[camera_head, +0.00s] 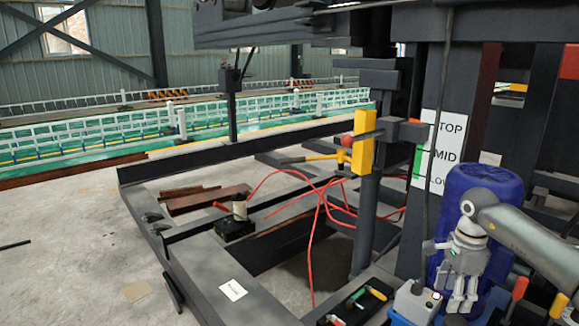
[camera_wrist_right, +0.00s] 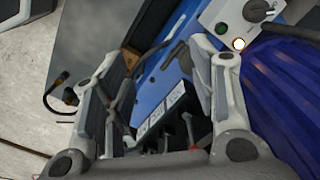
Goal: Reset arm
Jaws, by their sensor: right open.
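My right arm comes in from the right edge in the head view. Its gripper (camera_head: 462,298) points down, in front of a blue drum-shaped body (camera_head: 488,182) and beside a small grey control box (camera_head: 418,302). In the right wrist view the gripper (camera_wrist_right: 165,80) has its two fingers spread wide, with nothing held between them. Behind the fingers lies a blue surface with white labels (camera_wrist_right: 165,108). The control box (camera_wrist_right: 238,22) with a black knob and a lit button is past the right finger. My left arm and gripper do not show.
A dark post (camera_head: 366,225) with a yellow block (camera_head: 364,140) and red cables (camera_head: 318,205) stands left of the gripper. A STOP/MID/LOW sign (camera_head: 438,150) hangs behind. A tool tray (camera_head: 358,305) lies at the front. Open concrete floor (camera_head: 60,260) is at left.

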